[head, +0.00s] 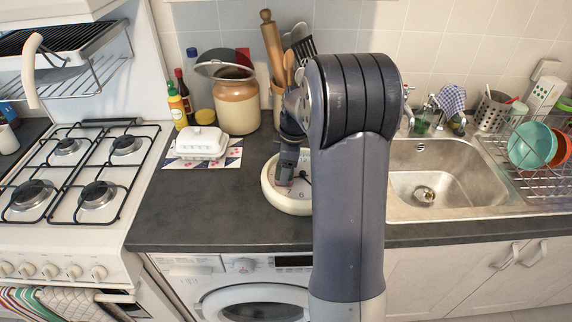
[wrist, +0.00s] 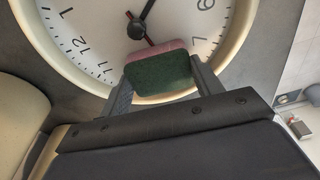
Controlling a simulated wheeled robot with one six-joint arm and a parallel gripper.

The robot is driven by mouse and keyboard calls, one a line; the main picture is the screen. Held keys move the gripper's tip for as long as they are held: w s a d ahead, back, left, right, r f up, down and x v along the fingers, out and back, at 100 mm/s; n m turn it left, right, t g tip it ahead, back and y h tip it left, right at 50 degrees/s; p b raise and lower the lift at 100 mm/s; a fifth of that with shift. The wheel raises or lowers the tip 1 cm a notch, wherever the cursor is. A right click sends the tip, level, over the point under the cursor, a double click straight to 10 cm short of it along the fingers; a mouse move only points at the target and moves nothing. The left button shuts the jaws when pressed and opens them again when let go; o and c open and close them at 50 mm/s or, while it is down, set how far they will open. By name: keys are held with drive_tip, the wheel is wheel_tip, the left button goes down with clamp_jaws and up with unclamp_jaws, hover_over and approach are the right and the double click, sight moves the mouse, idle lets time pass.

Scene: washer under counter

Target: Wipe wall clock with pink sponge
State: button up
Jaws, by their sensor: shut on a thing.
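The wall clock (head: 285,202) lies face up on the dark counter, partly hidden behind my arm in the head view. In the wrist view its white face (wrist: 95,35) and cream rim show, with dark hands and a red hand. My gripper (wrist: 160,75) is shut on the sponge (wrist: 160,71), which has a dark green side and a pink side (wrist: 155,50). The sponge is over the clock's face near the rim; I cannot tell whether it touches. In the head view my gripper (head: 286,170) points down over the clock.
A white butter dish (head: 201,142) sits on a patterned mat left of the clock. A brown and cream jar (head: 236,105) and utensil pot stand behind. The gas hob (head: 80,175) is left; the sink (head: 432,185) and dish rack are right.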

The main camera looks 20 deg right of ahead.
drive_tip(key=shift+s+a, duration=0.15)
drive_tip(key=shift+s, duration=0.2)
drive_tip(key=shift+w, duration=0.15)
drive_tip(key=shift+w+d+p, duration=0.25)
drive_tip(key=shift+w+d, duration=0.1)
drive_tip(key=shift+w, duration=0.25)
drive_tip(key=shift+w+d+p, duration=0.25)
drive_tip(key=shift+w+d, duration=0.05)
drive_tip(key=shift+w, duration=0.25)
drive_tip(key=shift+s+a, duration=0.1)
drive_tip(key=shift+s, duration=0.1)
drive_tip(key=shift+s+a+f+b, duration=0.1)
drive_tip(key=shift+s+a+b, duration=0.2)
drive_tip(key=shift+s, duration=0.25)
drive_tip(key=shift+s+a+f+b, duration=0.1)
drive_tip(key=shift+s+a+b, duration=0.2)
drive_tip(key=shift+s, duration=0.25)
drive_tip(key=shift+w+d+r, duration=0.1)
